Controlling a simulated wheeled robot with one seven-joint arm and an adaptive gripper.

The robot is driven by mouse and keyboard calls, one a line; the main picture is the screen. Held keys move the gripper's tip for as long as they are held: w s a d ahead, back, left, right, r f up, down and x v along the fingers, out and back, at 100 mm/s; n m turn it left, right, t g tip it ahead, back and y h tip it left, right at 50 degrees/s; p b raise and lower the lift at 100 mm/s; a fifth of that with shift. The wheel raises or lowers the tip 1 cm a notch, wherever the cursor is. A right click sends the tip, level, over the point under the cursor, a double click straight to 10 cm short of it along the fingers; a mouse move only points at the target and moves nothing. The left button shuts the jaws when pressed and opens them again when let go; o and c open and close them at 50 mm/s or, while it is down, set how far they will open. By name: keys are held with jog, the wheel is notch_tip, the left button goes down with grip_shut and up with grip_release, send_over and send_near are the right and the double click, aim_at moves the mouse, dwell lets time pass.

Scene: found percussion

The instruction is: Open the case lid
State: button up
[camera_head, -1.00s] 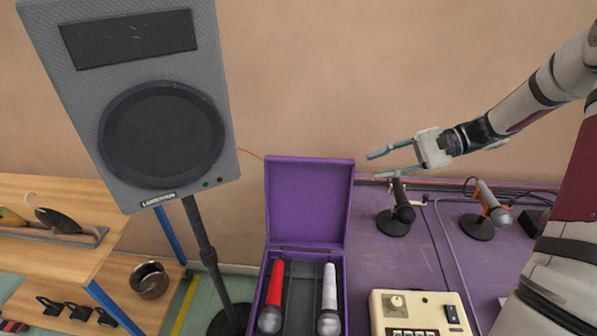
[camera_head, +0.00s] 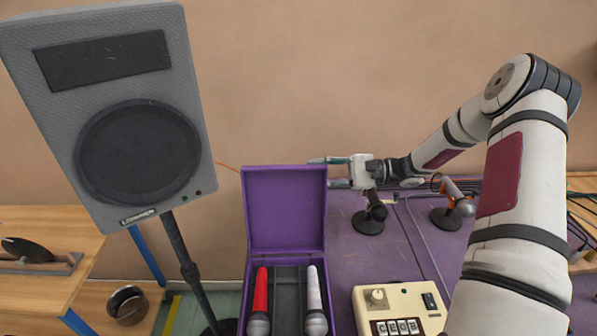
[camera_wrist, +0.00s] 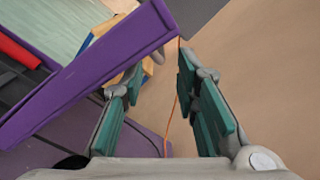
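The purple case lid (camera_head: 285,210) stands upright at the back of the open case (camera_head: 249,290). In the case lie a red microphone (camera_head: 260,295) and a white microphone (camera_head: 314,295). My gripper (camera_head: 322,172) is open at the lid's upper right corner. Its upper finger reaches just above the lid's top edge, and the lower fingertip seems hidden behind the lid. In the wrist view the lid (camera_wrist: 75,85) slants across the left, close to the left finger of my gripper (camera_wrist: 160,70). Nothing is between the fingers. I cannot tell whether they touch the lid.
A big grey speaker (camera_head: 100,60) on a stand is left of the case. A cream keypad box (camera_head: 400,300) stands right of the case. A black microphone on a stand (camera_head: 372,213) and an orange-grey one (camera_head: 455,197) stand behind on the purple table (camera_head: 405,255). The wall is close behind.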

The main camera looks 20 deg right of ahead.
aim_at(298, 172)
jog(key=shift+p+x, duration=0.3)
jog(key=shift+x, duration=2.25)
jog(key=c, duration=0.7)
jog(key=shift+w, duration=0.1)
grip_shut()
jog(key=shift+r, duration=0.1)
